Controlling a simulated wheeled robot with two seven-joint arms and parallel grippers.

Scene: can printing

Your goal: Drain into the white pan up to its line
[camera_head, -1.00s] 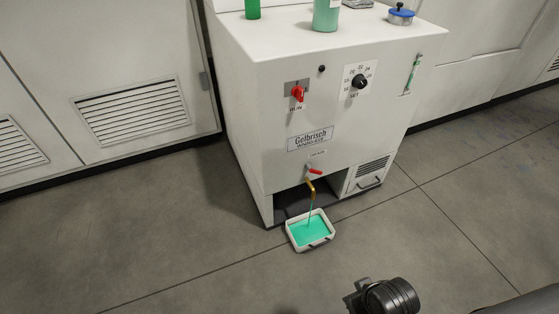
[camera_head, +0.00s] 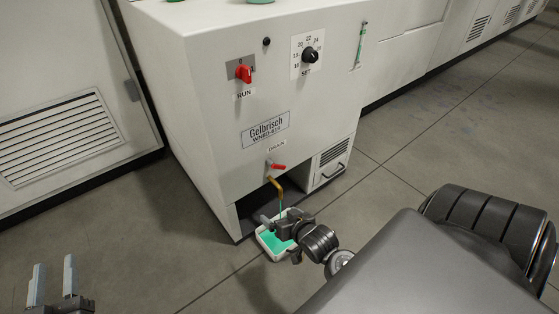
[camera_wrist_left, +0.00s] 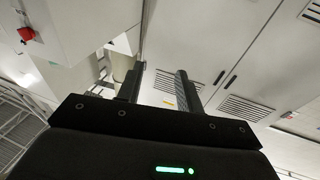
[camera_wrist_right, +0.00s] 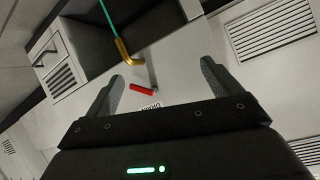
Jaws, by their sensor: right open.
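The white pan (camera_head: 268,245) sits on the floor below the machine's brass spout (camera_head: 276,186), partly hidden by my right gripper. Green liquid (camera_head: 272,240) lies in it, and a thin green stream falls from the spout. The pan's line cannot be made out. The red drain handle (camera_head: 278,167) sits above the spout. My right gripper (camera_head: 272,222) is open in front of the spout and over the pan in the picture. In the right wrist view the red handle (camera_wrist_right: 142,90) lies between its fingers, apart from both. My left gripper (camera_head: 52,282) is open and empty at lower left.
The white machine (camera_head: 215,130) carries a red RUN switch (camera_head: 243,73), a black SET dial (camera_head: 309,55) and a sight tube (camera_head: 361,45). A vented drawer (camera_head: 331,160) is right of the spout. Open floor (camera_head: 180,240) lies to the left.

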